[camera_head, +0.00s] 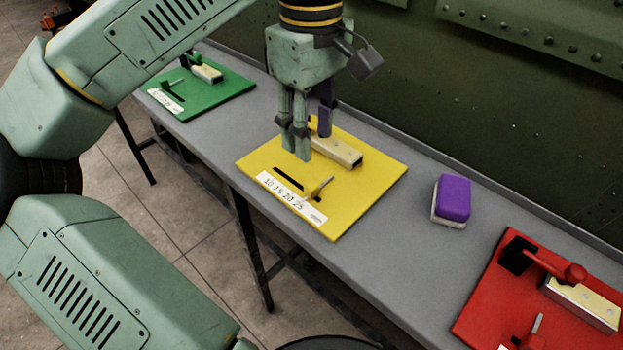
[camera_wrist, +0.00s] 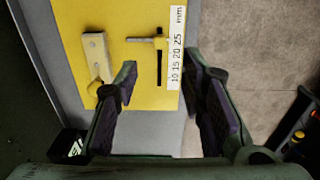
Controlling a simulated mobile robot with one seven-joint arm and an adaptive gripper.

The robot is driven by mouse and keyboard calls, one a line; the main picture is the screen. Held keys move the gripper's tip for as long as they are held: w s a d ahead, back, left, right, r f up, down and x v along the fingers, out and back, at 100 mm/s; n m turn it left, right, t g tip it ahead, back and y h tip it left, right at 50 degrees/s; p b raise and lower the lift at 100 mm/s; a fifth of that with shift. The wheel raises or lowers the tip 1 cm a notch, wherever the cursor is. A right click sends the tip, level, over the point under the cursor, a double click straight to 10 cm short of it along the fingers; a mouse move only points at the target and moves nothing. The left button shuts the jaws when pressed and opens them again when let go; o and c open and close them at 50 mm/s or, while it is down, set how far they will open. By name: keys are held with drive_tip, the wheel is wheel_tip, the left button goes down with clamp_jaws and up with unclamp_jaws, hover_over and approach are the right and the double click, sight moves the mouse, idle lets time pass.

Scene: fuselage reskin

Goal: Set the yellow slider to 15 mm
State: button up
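The yellow panel (camera_head: 375,185) lies on the grey table, and it also shows in the wrist view (camera_wrist: 75,18). Its white scale strip (camera_head: 290,198) reads 10, 15, 20, 25 mm, beside a dark slot. The yellow slider (camera_head: 320,187), a small pin-like handle, stands at the 25 end of the slot; in the wrist view the slider (camera_wrist: 148,39) is level with the 25. A cream block (camera_head: 338,151) is on the panel behind the slot. My gripper (camera_head: 313,145) is above the panel, fingers apart and empty. In the wrist view my gripper (camera_wrist: 160,76) spans the slot's 10 end.
A purple-and-white block (camera_head: 452,200) lies on the grey table (camera_head: 385,270) to the right of the panel. A green panel (camera_head: 222,88) is at the far left and a red panel (camera_head: 490,290) at the right. A dark green riveted wall (camera_head: 480,110) rises behind the table.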

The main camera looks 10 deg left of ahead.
sight(312, 185)
wheel_tip(312, 185, down, 11)
drive_tip(key=shift+r+p, duration=0.2)
drive_tip(key=shift+p, duration=0.15)
drive_tip(key=shift+c, duration=0.6)
clamp_jaws()
